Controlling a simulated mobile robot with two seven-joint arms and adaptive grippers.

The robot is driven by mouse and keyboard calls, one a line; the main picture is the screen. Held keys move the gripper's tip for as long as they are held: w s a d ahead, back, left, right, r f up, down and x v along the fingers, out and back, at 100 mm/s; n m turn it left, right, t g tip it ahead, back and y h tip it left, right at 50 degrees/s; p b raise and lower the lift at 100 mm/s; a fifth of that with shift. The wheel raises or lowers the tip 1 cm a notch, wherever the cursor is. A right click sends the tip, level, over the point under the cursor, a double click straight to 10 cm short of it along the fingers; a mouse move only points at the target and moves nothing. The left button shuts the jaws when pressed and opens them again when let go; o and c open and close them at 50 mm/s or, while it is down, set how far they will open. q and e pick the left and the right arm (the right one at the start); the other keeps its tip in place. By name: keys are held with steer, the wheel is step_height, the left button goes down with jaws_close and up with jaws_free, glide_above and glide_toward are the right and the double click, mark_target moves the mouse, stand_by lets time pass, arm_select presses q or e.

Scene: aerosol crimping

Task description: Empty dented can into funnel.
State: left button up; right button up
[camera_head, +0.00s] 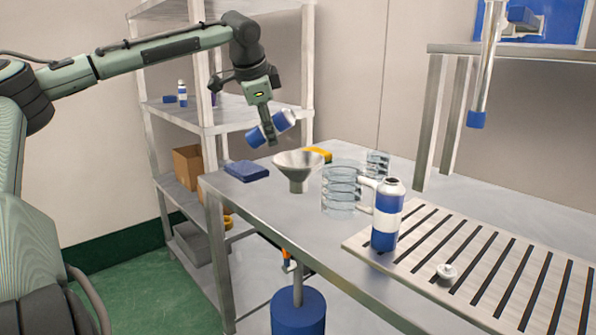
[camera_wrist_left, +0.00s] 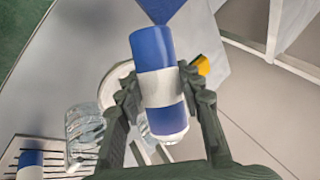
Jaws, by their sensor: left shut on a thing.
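My left gripper (camera_head: 267,126) is shut on a blue and white can (camera_head: 284,120), which it holds tilted in the air above the far left part of the table. The held can also shows between the fingers in the left wrist view (camera_wrist_left: 156,84). A grey metal funnel (camera_head: 298,164) stands on the table just below and to the right of the held can. The can is apart from the funnel in the head view. I cannot make out a dent or the can's opening clearly. My right gripper is not in view.
A clear jug (camera_head: 341,192) stands beside the funnel. A blue cloth-like item (camera_head: 246,171) lies at left. A shelf rack (camera_head: 210,118) stands behind.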

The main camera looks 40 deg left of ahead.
mark_target(275, 117)
arm_select(q)
steer(key=shift+d+r, duration=0.1)
steer(key=h, duration=0.1)
steer(key=t+h, duration=0.1)
steer(key=r+n+t, duration=0.1)
steer(key=shift+w+d+h, duration=0.3)
steer(key=shift+h, duration=0.1)
steer(key=shift+d, duration=0.1)
steer(key=t+h, duration=0.1)
steer(key=w+d+n+t+h, duration=0.1)
steer(key=shift+r+t, duration=0.15)
steer(key=shift+t, duration=0.15)
